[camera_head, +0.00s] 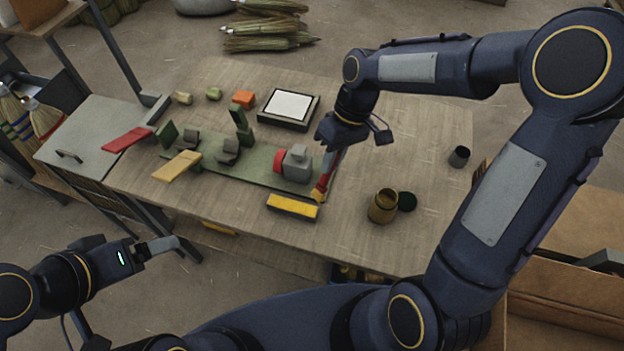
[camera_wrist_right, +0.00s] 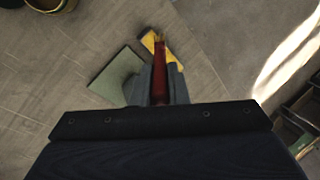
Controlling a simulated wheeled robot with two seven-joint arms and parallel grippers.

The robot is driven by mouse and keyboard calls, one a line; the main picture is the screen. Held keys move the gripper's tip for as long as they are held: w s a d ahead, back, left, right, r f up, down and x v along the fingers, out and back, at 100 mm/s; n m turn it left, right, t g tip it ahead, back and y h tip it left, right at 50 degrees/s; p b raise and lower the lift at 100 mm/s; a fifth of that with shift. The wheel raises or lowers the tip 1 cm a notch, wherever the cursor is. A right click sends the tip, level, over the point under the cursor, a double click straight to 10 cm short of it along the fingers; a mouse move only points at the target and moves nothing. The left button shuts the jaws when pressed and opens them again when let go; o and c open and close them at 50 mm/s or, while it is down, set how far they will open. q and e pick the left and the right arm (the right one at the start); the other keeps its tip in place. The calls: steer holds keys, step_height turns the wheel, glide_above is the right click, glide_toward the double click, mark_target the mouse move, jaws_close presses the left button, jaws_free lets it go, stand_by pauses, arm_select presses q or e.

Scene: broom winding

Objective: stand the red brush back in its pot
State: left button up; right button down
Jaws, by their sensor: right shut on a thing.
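The red brush (camera_head: 327,174) hangs from my right gripper (camera_head: 334,144), with its yellowish tip pointing down near the right end of the green base. My right gripper is shut on the brush; in the right wrist view the brush (camera_wrist_right: 159,72) shows between the two fingers. An olive-brown pot (camera_head: 383,206) stands on the table to the right of the brush and nearer the front; part of a round pot (camera_wrist_right: 48,4) shows at the top left of the right wrist view. My left gripper (camera_head: 160,247) is off the table's front left, apart from everything; its finger opening is unclear.
A dark round lid or disc (camera_head: 407,201) lies beside the pot. A yellow-topped block (camera_head: 292,207) lies left of the pot. The green base (camera_head: 220,170) carries a grey and red device (camera_head: 295,164). A small dark cup (camera_head: 459,156) stands at the right. Table around the pot is mostly clear.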

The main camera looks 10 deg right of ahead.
steer(key=s+d+r+m+t+h+b, duration=0.1)
steer(key=s+d+r+m+t+b, duration=0.1)
steer(key=d+m, duration=0.7)
steer(key=s+d+r+m+t+h+b, duration=0.1)
steer(key=s+d+m+t+b, duration=0.15)
steer(key=d+m, duration=0.7)
steer(key=s+d+r+m+t+h+b, duration=0.1)
steer(key=d+r+m+t+h+b, duration=0.15)
steer(key=d+m, duration=0.7)
steer(key=w+d+f+n+p, duration=0.1)
steer(key=w+d+f, duration=0.2)
steer(key=d+f, duration=0.3)
steer(key=w+d+f+n+g+p, duration=0.1)
steer(key=w+d+f+n+p, duration=0.1)
steer(key=w+d+f, duration=0.2)
steer(key=d+f, duration=0.3)
steer(key=d, duration=0.1)
steer(key=shift+w+d+f+y, duration=0.2)
steer(key=shift+w+f+y, duration=0.1)
steer(key=shift+y, duration=0.05)
